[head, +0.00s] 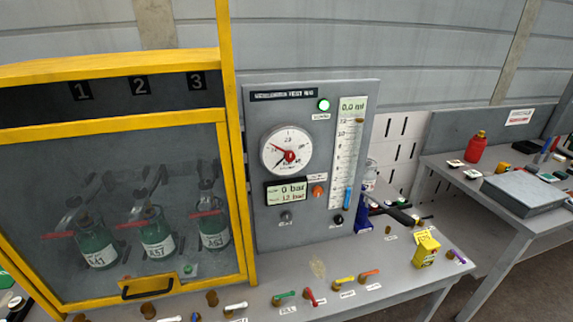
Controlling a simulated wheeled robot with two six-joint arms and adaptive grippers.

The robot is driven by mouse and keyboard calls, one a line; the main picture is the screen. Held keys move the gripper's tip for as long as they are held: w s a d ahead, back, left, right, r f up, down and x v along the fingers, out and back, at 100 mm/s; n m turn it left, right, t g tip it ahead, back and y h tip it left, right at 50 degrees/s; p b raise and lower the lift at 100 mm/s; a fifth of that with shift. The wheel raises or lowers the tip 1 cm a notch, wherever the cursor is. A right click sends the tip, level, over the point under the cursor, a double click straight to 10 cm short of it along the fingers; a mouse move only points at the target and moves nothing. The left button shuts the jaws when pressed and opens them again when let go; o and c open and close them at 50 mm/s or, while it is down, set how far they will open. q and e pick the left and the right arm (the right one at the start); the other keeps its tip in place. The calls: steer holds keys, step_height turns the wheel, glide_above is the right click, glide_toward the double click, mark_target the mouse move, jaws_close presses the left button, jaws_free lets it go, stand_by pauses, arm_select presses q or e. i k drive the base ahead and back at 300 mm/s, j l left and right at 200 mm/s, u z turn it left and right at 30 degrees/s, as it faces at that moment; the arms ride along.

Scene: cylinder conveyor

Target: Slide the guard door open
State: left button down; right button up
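The guard door (60,195) is a clear, dark-tinted panel in a yellow frame at the left, closed over the cabinet front. Its dark handle (147,287) is on the lower rail. Behind the panel stand three green cylinders, a left one (97,248), a middle one (157,236) and a right one (213,229), with clamp-like fittings and red levers above them. The numbers 1, 2 and 3 are on the dark strip above. Neither of my grippers shows in the head view.
A grey gauge panel (262,220) stands right of the cabinet, with a round dial (287,150). Several coloured-handled valves line the bench front (390,290). A yellow box (425,250) stands at the bench's right. A side table (510,222) holds a red bottle (476,147) and a grey case (526,190).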

mark_target(149, 286)
steer(key=u, duration=1.3)
